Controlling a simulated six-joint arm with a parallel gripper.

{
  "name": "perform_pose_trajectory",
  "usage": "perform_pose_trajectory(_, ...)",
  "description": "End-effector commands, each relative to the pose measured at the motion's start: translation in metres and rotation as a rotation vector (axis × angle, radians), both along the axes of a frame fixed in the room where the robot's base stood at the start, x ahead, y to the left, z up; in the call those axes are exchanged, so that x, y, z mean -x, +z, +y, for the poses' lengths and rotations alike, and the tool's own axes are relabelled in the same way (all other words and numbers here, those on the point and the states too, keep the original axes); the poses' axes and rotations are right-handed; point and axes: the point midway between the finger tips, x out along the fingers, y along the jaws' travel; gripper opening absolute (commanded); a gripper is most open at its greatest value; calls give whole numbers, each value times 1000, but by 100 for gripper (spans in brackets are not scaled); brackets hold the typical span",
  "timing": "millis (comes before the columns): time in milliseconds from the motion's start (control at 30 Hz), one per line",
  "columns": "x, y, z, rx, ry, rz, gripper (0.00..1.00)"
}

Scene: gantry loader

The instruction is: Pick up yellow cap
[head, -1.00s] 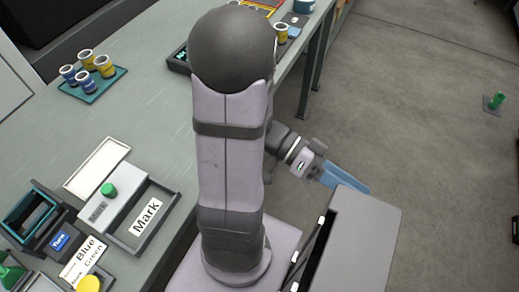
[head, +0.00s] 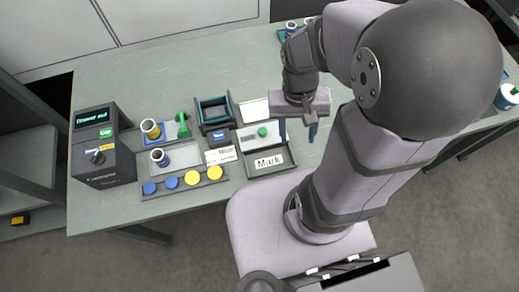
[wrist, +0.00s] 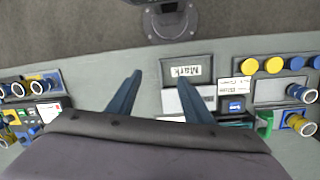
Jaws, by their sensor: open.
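Two yellow caps sit side by side at the right end of a grey strip (head: 203,181) near the table's front edge: a left yellow cap (head: 192,178) and a right yellow cap (head: 214,172). In the wrist view, two yellow caps show at upper right, one (wrist: 251,65) nearer the middle and one (wrist: 274,65) further right. My gripper (wrist: 160,82) is open, with nothing between its blue fingers. It hangs over the table, to the right of the caps in the head view, where the fingers (head: 312,131) are partly hidden by the gripper body.
Two blue caps (head: 171,182) share the strip. A tray labelled Mark (head: 270,162), a white block with a green knob (head: 262,132) and a teal-lined frame (head: 214,112) lie between gripper and caps. Cups (head: 150,129) and a dark machine (head: 103,147) stand further left.

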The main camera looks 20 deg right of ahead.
Motion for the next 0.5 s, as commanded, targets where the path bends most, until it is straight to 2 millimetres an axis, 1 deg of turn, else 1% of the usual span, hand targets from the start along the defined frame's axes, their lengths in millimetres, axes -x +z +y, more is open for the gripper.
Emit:
perform_pose_trajectory(33, -17, 8, 23, -32, 84, -27, 46)
perform_pose_trajectory(67, -25, 7, 36, -51, 121, -36, 46)
perform_pose_trajectory(100, -37, 6, 54, -75, 162, -44, 46)
perform_pose_trajectory(167, -52, -2, 83, -105, 202, -36, 46)
perform_pose_trajectory(200, -61, -10, 104, -124, 216, -22, 46)
perform_pose_trajectory(233, -66, -16, 120, -134, 219, -8, 46)
perform_pose_trajectory(267, -71, -23, 136, -142, 219, 10, 46)
perform_pose_trajectory(300, -75, -32, 155, -150, 215, 35, 46)
perform_pose_trajectory(367, -78, -46, 184, -157, 207, 75, 46)
perform_pose_trajectory(400, -79, -55, 203, -159, 199, 101, 46)
perform_pose_trajectory(500, -76, -74, 243, -157, 185, 159, 46)
